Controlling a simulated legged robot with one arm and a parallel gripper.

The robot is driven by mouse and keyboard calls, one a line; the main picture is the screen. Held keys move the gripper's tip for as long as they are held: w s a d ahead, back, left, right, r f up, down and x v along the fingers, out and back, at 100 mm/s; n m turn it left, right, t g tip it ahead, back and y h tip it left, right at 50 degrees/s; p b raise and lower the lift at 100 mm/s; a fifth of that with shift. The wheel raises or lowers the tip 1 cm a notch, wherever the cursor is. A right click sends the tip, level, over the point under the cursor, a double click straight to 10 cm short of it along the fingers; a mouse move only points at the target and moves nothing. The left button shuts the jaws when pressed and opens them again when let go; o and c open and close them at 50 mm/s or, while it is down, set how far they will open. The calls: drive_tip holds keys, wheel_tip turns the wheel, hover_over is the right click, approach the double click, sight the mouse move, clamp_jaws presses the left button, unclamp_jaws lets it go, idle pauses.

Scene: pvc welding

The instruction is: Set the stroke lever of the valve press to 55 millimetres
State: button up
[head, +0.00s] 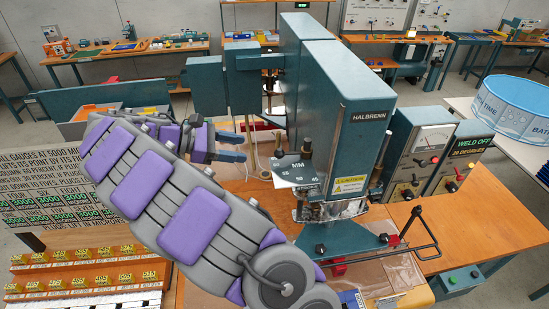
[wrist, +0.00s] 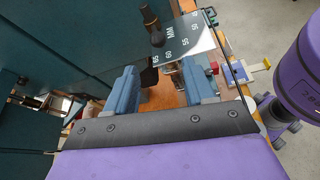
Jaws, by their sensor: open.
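The teal valve press (head: 343,110), marked HALBRENN, stands in the middle of the head view. Its pale scale plate (head: 297,172), marked MM, is on its near side. In the wrist view the scale plate (wrist: 192,40) shows 65, 60, 55 and 50. A lever with a dark brown grip (wrist: 151,18) stands by the plate, nearer the 65 and 60 side; its exact setting cannot be told. My gripper (head: 234,147) is open and empty, left of the lever and apart from it. In the wrist view my gripper (wrist: 161,85) has its fingers spread below the plate.
Trays of yellow blocks (head: 85,270) lie at the lower left.

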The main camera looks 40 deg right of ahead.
sight(275, 153)
drive_tip(key=x, duration=1)
drive_tip(key=shift+r, duration=0.1)
drive_tip(key=shift+s+d+f, duration=0.25)
drive_tip(key=shift+s+f, duration=0.05)
drive_tip(key=shift+s+d+f, duration=0.1)
drive_tip(key=shift+d, duration=0.1)
drive_tip(key=shift+d+f, duration=0.25)
drive_tip(key=shift+d, duration=1.1)
drive_tip(key=shift+c, duration=0.6)
drive_tip(key=shift+a, duration=0.15)
drive_tip(key=shift+c, duration=0.8)
drive_tip(key=shift+a+r, duration=0.15)
drive_tip(key=shift+a, duration=0.5)
drive_tip(key=shift+c, duration=1.4)
drive_tip(key=shift+a, duration=0.1)
drive_tip(key=c, duration=0.3)
clamp_jaws()
